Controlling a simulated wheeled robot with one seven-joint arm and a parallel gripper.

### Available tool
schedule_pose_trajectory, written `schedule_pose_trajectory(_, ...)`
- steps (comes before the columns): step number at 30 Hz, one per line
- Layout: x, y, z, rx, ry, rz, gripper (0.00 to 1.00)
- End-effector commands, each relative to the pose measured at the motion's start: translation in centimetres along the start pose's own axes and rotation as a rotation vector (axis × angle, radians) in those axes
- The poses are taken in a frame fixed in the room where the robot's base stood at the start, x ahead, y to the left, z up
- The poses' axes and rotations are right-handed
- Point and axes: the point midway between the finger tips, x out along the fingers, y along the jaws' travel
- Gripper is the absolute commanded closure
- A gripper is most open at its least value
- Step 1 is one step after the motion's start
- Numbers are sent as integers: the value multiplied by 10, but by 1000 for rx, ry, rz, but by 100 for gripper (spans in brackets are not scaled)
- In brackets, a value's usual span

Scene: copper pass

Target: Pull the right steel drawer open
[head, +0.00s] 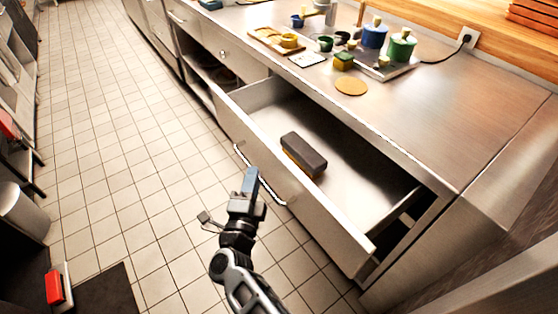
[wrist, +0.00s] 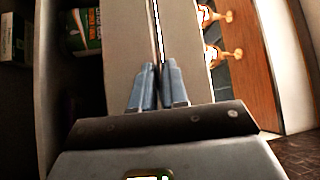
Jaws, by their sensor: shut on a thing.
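The right steel drawer (head: 318,218) stands pulled far out from the counter in the head view, its inside plainly visible. Its bar handle (head: 272,199) runs along the front face. My gripper (head: 251,177) is at that handle, near its middle. In the wrist view the two blue-grey fingers of my gripper (wrist: 159,72) are close together on the thin bright handle bar (wrist: 157,25), shut on it. The drawer front (wrist: 120,60) fills the middle of that view. The exact contact is hidden in the head view by the fingers.
A dark block with a brown side (head: 304,152) lies in the drawer. The steel counter top (head: 430,125) holds a wooden board (head: 267,40), jars (head: 402,46) and a round mat (head: 351,87). An open shelf is left of the drawer.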

Motion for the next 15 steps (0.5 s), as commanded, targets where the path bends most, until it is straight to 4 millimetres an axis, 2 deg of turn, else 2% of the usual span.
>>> schedule_pose_trajectory(1, -11, -3, 11, 1, -3, -1, 100)
schedule_pose_trajectory(6, -40, -10, 40, 1, -1, -2, 100)
schedule_pose_trajectory(15, -75, -19, 75, 0, 1, -1, 100)
